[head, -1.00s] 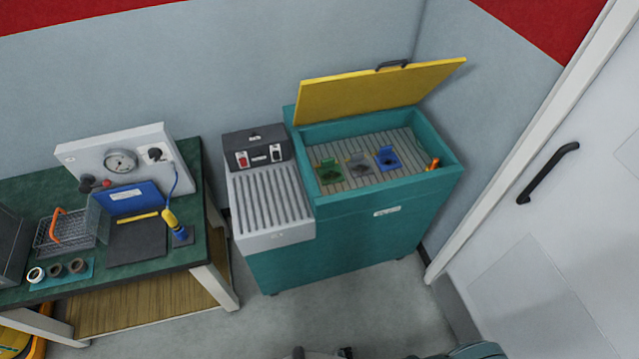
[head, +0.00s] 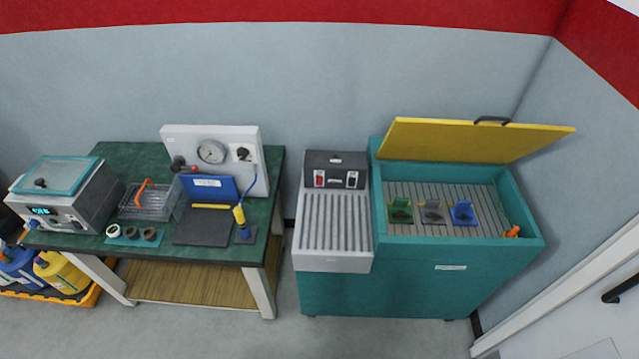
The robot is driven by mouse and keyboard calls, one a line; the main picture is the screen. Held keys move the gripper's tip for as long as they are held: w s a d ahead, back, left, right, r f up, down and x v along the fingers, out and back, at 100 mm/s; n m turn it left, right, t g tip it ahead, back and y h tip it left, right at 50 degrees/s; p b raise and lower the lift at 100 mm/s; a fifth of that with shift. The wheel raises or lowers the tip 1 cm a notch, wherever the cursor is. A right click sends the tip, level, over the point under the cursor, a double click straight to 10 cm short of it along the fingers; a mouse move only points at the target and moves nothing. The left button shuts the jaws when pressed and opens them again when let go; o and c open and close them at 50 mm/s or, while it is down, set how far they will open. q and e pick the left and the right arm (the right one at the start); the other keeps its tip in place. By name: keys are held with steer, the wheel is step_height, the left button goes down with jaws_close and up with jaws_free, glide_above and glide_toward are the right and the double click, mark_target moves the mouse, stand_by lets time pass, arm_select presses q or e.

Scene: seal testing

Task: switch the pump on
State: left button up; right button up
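The pump is not plainly identifiable. A dark control box (head: 336,165) stands at the back of the ribbed grey drainboard (head: 334,228), on the left of the teal cabinet (head: 420,283). Its front carries a red switch (head: 319,179) on the left and a black-and-white switch (head: 352,179) on the right. Their positions are too small to read. A white gauge panel (head: 228,143) stands on the bench with a round dial (head: 211,151), a red knob and a dark fitting with a blue cable. Neither of my grippers is in view.
The green bench (head: 118,158) holds a teal-lidded bath (head: 65,190), wire basket (head: 150,200), blue folder (head: 209,187) and yellow-blue tool (head: 242,222). The yellow lid (head: 470,140) is raised over the basin with green, grey and blue holders. Floor in front is clear; a door is at right.

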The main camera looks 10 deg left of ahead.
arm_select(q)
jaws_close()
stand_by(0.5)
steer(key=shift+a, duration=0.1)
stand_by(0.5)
